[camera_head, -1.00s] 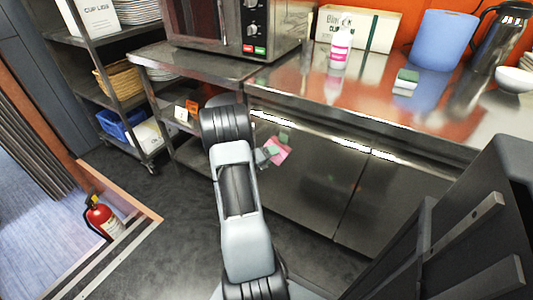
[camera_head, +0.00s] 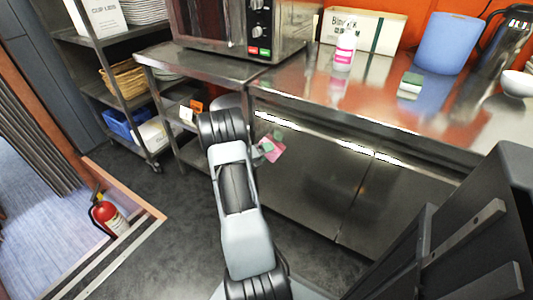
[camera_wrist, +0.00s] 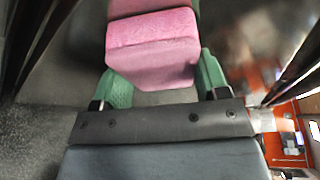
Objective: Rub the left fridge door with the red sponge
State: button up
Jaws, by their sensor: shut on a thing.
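The red sponge looks pink. It shows in the head view (camera_head: 272,152), and in the wrist view (camera_wrist: 155,50) it sits at the top middle. My gripper (camera_head: 267,146) has green fingers, one on each side of the sponge in the wrist view (camera_wrist: 163,82), and is shut on it. The left fridge door (camera_head: 303,185) is the left steel panel under the counter. The sponge appears in front of its upper left part. I cannot tell whether the sponge touches the door. My arm hides the area left of the door.
The right fridge door (camera_head: 385,205) is beside the left one. A shelf rack (camera_head: 125,75) and a fire extinguisher (camera_head: 108,216) stand left. Dark floor lies between.

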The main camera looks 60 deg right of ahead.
jog(key=shift+a+p, duration=0.9)
jog(key=shift+a, duration=2.15)
jog(key=shift+a+p, duration=0.1)
jog(key=shift+p, duration=0.2)
jog(key=shift+a+p, duration=0.4)
jog(key=shift+a, duration=1)
